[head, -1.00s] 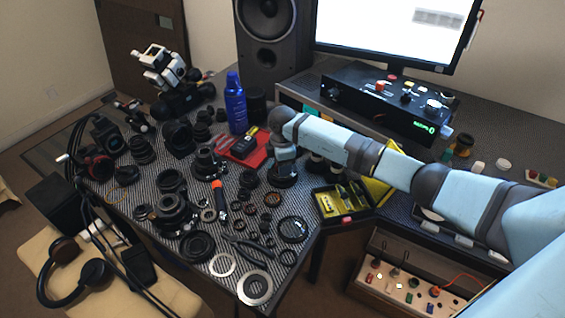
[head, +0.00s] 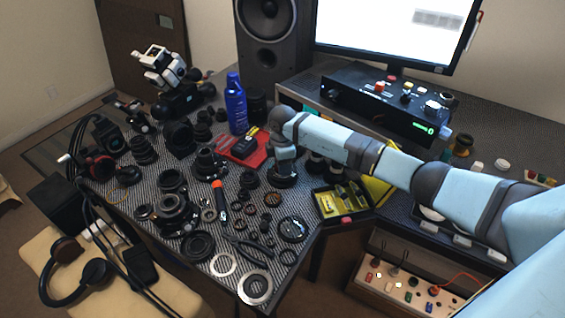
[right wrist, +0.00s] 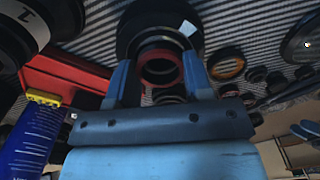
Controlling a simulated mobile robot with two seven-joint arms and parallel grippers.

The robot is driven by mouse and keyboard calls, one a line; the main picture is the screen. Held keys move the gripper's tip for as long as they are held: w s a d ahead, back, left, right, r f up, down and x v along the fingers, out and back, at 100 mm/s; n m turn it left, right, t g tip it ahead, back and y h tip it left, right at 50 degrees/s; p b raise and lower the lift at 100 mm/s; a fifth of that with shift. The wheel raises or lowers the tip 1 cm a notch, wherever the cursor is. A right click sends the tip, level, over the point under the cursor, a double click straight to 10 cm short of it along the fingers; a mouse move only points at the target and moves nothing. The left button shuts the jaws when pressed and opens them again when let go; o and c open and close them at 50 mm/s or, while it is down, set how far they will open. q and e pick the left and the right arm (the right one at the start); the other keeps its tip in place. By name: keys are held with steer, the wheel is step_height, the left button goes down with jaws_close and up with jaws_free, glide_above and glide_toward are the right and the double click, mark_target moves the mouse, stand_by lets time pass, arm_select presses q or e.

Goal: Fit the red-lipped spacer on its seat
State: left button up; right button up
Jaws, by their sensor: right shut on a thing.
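The red-lipped spacer (right wrist: 160,67) is a small ring with a red rim. In the right wrist view it sits between the two fingers of my right gripper (right wrist: 158,82), which is shut on it. A wide black round lens part (right wrist: 148,18) lies just beyond the spacer, with a small white mark on its rim. In the head view my right gripper (head: 285,155) points down over this black part (head: 284,179), and the arm hides the spacer. I cannot tell whether the spacer touches the part. My left gripper is not in view.
A red tray (head: 262,153) and a blue spray bottle (head: 236,105) stand left of my gripper. A black box with yellow contents (head: 341,201) is on the right. Several rings and lens parts crowd the striped desk in front. A black instrument (head: 385,110) stands behind my arm.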

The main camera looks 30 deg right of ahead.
stand_by(0.8)
steer(key=shift+f+p, duration=0.15)
steer(key=shift+p, duration=0.2)
stand_by(0.9)
steer(key=o, duration=1.3)
steer(key=shift+c, duration=0.2)
